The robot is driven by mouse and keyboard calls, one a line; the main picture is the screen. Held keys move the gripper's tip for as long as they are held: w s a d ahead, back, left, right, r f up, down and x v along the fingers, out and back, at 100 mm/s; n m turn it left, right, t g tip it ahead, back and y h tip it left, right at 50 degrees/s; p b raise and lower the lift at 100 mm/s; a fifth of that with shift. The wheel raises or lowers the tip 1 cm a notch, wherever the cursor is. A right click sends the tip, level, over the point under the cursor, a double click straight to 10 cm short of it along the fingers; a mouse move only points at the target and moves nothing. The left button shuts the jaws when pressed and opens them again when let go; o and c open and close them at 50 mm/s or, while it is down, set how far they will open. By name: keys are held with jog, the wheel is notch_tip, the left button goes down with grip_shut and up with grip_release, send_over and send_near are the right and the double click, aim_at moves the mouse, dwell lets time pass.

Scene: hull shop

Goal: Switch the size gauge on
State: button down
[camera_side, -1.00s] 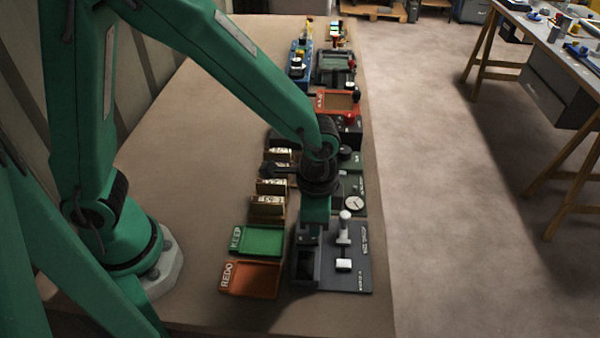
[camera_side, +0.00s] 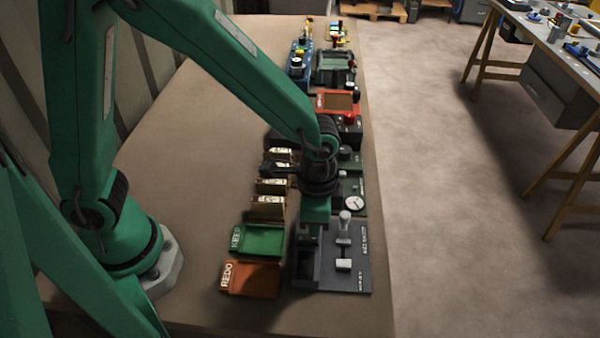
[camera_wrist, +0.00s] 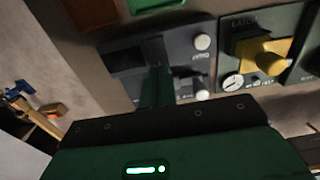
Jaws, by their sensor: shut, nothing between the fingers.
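The dark grey size gauge (camera_side: 357,275) lies at the near end of the bench in the side view. It has a dark recessed window on its left. An upright pale knob (camera_side: 345,225) and a pale block-like control (camera_side: 343,265) stand on its right part. The gauge (camera_wrist: 180,50) also shows in the wrist view, with its two pale controls at its right. My gripper (camera_wrist: 155,90) is shut and empty, in front of the gauge's face, left of the pale controls. In the side view its green body hangs over the gauge's far left part; the fingertips are hard to make out.
A green KEEP tray (camera_side: 258,240) and an orange REDO tray (camera_side: 250,280) sit left of the gauge. A panel with a yellow handle (camera_wrist: 270,60) is beside it in the wrist view. Several other devices line the bench farther back. The bench's left part is clear.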

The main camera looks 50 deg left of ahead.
jog(key=shift+f, duration=0.9)
dwell(0.9)
jog(key=shift+r, duration=3.55)
jog(key=s+a+r+n+t, duration=0.2)
jog(key=a+r, duration=0.4)
jog(key=a, duration=0.3)
jog(key=s+a+r+n+t, duration=0.3)
jog(key=s+a+r+n, duration=0.2)
jog(key=a, duration=0.5)
notch_tip(320, 180, up, 2)
jog(key=shift+s+r+n+t, duration=0.15)
jog(key=shift+n+t, duration=0.15)
jog(key=shift+n, duration=0.7)
